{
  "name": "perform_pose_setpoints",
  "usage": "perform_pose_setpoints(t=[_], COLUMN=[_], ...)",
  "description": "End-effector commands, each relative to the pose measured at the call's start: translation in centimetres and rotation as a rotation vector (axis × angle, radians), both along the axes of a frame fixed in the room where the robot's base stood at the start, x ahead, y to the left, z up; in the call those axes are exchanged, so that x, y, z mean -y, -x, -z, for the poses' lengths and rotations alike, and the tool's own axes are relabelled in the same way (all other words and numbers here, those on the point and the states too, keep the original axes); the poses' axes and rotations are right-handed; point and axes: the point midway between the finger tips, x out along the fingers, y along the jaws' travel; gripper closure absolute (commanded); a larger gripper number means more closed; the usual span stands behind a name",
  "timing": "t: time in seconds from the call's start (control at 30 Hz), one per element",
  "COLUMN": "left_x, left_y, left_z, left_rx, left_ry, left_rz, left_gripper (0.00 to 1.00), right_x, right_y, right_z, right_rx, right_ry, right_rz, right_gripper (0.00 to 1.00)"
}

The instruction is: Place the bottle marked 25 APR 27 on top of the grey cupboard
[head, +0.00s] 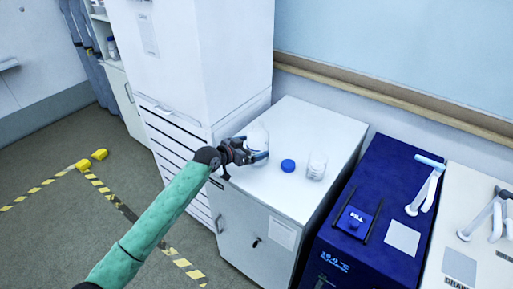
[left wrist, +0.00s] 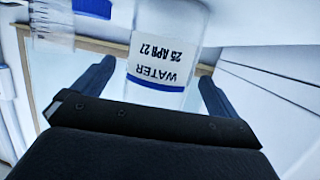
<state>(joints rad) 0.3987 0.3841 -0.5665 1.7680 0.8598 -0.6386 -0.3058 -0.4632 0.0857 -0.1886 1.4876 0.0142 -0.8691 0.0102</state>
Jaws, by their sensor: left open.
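The bottle marked WATER 25 APR 27 (left wrist: 163,65) is clear with a white label and a blue stripe. Its label shows upside down in the left wrist view. In the head view the bottle (head: 258,137) appears to stand on the pale grey cupboard (head: 290,195), near the tall white cabinet. My left gripper (head: 256,156) is open at the bottle, with a finger on each side of it and gaps showing in the left wrist view (left wrist: 153,88). The gripper partly hides the bottle's lower part. My right gripper is not in view.
A blue cap-like thing (head: 288,165) and a clear container (head: 317,165) stand on the cupboard to the right. A dark blue machine (head: 375,185) and a white unit with taps (head: 460,266) are further right. The cupboard's front top area is clear.

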Motion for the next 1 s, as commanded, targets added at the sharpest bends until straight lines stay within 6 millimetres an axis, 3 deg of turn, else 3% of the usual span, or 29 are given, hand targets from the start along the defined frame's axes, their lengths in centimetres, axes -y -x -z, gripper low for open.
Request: perform_pose_setpoints(t=[0.2,0.5,1.0], left_x=[-3.1,-5.6,-6.1], left_y=[2.7,5.2,5.7], left_z=[-0.8,-2.2,-2.6], left_rx=[0.002,0.001,0.001], left_ry=[-0.003,-0.001,-0.001], left_rz=[0.0,0.0,0.0], left_gripper=[0.02,0.02,0.02], right_x=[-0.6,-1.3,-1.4], right_y=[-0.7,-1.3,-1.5], right_z=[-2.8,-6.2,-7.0], right_rx=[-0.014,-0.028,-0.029], right_ry=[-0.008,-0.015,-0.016], right_rz=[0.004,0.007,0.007], right_gripper=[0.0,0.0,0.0])
